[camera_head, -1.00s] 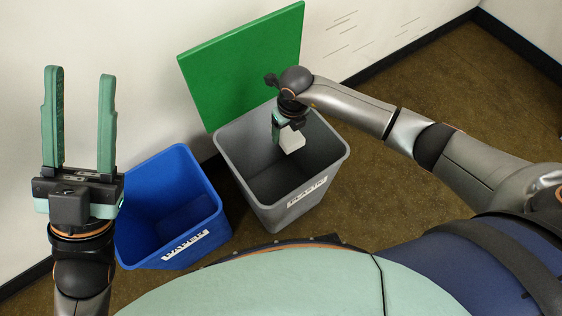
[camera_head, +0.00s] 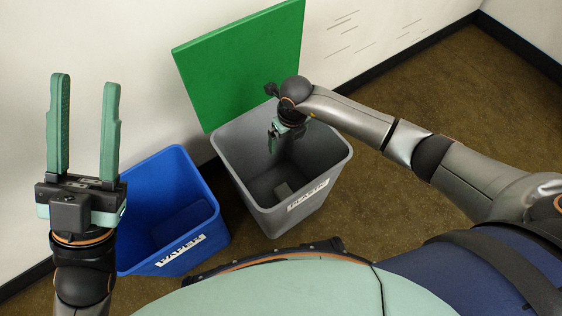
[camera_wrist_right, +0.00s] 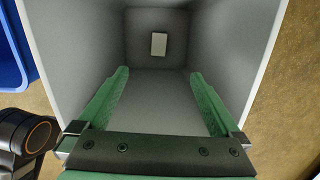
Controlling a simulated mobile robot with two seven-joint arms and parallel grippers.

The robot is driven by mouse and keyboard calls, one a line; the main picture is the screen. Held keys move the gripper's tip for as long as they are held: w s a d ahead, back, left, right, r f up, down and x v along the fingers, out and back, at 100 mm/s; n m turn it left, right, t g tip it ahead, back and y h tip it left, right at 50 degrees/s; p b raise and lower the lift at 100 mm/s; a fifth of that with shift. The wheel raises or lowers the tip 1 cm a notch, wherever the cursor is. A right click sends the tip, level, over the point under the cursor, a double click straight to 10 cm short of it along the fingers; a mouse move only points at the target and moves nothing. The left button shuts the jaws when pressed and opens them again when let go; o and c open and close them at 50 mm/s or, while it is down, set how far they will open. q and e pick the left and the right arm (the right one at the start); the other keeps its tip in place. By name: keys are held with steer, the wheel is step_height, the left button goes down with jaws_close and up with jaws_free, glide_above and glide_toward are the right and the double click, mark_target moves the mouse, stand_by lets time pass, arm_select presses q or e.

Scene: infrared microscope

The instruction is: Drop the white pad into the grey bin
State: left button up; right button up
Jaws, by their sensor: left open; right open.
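The white pad (camera_wrist_right: 159,44) lies at the bottom of the grey bin in the right wrist view. My right gripper (camera_wrist_right: 160,88) is open and empty, pointing down into the bin's mouth, apart from the pad. It also shows at the bin's rear rim in the head view (camera_head: 272,140). My left gripper (camera_head: 85,85) is open and empty, pointing up at the left, away from the bin.
A blue bin (camera_head: 207,225) with a white label stands left of the grey bin. A green panel (camera_head: 240,62) stands upright behind the grey bin, near the white wall. Brown carpet (camera_head: 430,85) is free to the right.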

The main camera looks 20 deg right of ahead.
arm_select(q)
steer(key=shift+m, duration=0.3)
steer(key=r+p, duration=0.4)
steer(key=shift+s+a+r+p, duration=0.1)
steer(key=shift+a+r+p, duration=0.15)
steer(key=shift+r+p, duration=0.1)
arm_select(e)
step_height(320, 180, up, 12)
steer(key=s, duration=0.1)
steer(key=shift+s+d+r, duration=0.2)
steer(key=shift+d, duration=0.05)
